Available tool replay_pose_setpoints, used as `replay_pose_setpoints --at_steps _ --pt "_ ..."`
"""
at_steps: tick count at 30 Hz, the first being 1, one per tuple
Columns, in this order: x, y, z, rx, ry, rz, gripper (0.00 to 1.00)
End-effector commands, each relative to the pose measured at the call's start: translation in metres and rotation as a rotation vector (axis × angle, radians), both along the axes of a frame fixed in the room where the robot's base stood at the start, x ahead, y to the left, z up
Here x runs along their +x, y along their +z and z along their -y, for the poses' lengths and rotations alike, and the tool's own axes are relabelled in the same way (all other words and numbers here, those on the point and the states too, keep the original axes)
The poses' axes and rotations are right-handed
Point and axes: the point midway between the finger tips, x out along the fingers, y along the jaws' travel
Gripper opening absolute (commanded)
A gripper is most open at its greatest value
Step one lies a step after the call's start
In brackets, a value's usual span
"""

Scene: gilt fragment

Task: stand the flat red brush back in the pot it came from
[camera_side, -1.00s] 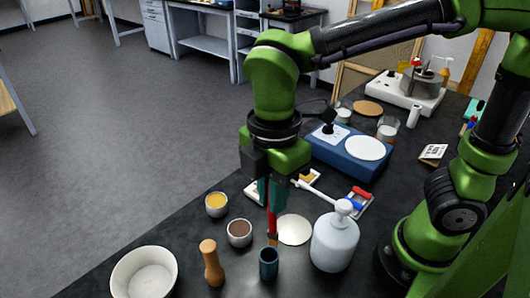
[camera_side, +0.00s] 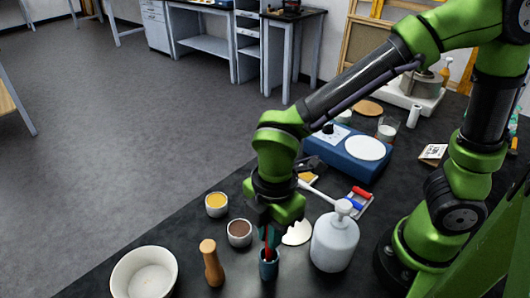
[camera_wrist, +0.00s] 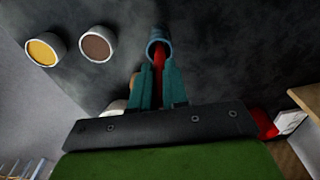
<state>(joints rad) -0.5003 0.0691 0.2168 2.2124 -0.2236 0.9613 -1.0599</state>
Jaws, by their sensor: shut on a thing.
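The red brush (camera_side: 267,243) is upright in my gripper (camera_side: 269,236), which is shut on its handle. Its lower end is inside the mouth of the dark blue-grey pot (camera_side: 268,266), near the front edge of the black table. In the wrist view the teal fingers (camera_wrist: 160,88) close around the red handle (camera_wrist: 159,60), and the pot (camera_wrist: 158,46) lies just past the fingertips, around the brush. The bristles are hidden in the pot. I cannot tell whether they touch its bottom.
A wooden pestle-shaped handle (camera_side: 211,263) stands left of the pot, and a white pump bottle (camera_side: 335,242) stands right. A brown-filled cup (camera_side: 239,233), a yellow-filled cup (camera_side: 217,204) and a white bowl (camera_side: 144,274) are further left. A blue scale (camera_side: 346,155) sits behind.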

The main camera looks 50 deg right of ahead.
Motion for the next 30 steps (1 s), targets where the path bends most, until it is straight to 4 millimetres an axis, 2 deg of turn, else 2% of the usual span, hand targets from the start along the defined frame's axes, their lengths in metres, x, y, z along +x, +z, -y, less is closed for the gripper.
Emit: replay_pose_setpoints --at_steps 6,7,12,20,23,26,30 --pt "0.0 -0.003 0.0 -0.001 0.0 -0.001 0.0" --pt "0.0 -0.003 0.0 0.0 0.0 0.0 0.17" --pt "0.0 -0.003 0.0 0.0 0.0 0.0 0.4" --pt "0.0 -0.002 0.0 0.0 0.0 0.001 0.4" --pt "0.001 0.005 0.0 0.002 0.0 0.003 0.4" --pt "0.001 0.019 0.0 0.004 -0.001 0.005 0.4" --pt "0.001 0.05 0.002 0.004 0.0 0.007 0.4"
